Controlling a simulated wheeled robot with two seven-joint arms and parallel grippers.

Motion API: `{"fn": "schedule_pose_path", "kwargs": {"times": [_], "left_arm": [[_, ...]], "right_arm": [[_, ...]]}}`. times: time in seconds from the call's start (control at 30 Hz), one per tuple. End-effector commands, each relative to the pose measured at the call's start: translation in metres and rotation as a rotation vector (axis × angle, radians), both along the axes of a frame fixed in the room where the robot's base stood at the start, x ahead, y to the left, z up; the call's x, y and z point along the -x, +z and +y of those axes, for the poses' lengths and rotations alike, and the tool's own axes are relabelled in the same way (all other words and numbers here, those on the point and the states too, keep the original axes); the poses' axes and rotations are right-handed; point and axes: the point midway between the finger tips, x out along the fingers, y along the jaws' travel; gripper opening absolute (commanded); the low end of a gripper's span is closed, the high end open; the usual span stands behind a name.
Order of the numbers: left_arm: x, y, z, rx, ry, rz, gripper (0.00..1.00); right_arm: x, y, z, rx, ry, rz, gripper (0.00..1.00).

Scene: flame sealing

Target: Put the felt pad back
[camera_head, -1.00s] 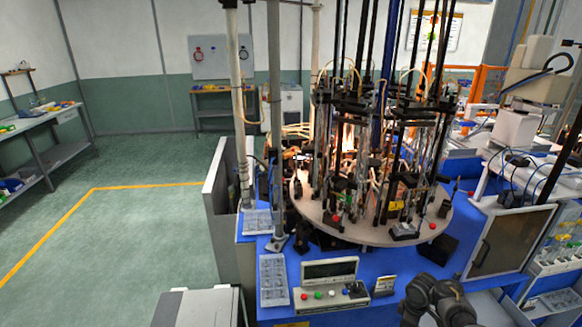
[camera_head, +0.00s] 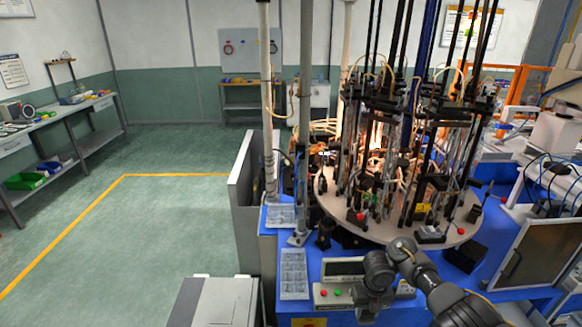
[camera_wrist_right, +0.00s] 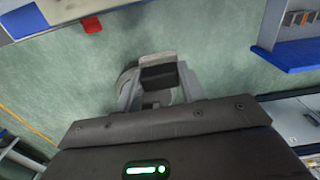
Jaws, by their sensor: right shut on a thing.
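My right gripper (camera_wrist_right: 159,82) shows in the right wrist view with its two grey fingers closed on a small dark block. This dark block (camera_wrist_right: 159,76) looks like the felt pad, though its material cannot be made out. It is held clear above the green floor. In the head view my right arm comes in from the lower right and bends down in front of the blue bench; the fingertips and the held piece cannot be made out there. My left gripper is not in view.
The round machine table (camera_head: 385,232) with rods and lit burners stands behind my right arm. The button panel (camera_head: 332,293) is partly covered by the arm. Clear trays (camera_head: 293,275) lie on the blue bench's left side. A grey cabinet (camera_head: 215,303) stands at the lower left.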

Motion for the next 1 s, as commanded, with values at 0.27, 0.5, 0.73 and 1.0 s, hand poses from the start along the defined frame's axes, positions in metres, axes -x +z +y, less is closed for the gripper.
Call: {"fn": "schedule_pose_path", "kwargs": {"times": [0.27, 0.5, 0.73, 1.0], "left_arm": [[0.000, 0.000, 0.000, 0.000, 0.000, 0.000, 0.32], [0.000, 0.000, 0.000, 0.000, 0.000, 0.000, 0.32], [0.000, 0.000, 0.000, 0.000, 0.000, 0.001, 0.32], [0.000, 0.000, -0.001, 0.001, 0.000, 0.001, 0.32]], "right_arm": [[0.003, 0.019, 0.013, 0.005, 0.204, -0.006, 0.18], [0.012, 0.037, 0.026, 0.004, 0.423, -0.003, 0.18], [0.023, 0.062, 0.040, 0.004, 0.688, 0.001, 0.18], [-0.002, 0.131, 0.100, 0.006, 1.045, -0.002, 0.18]]}}
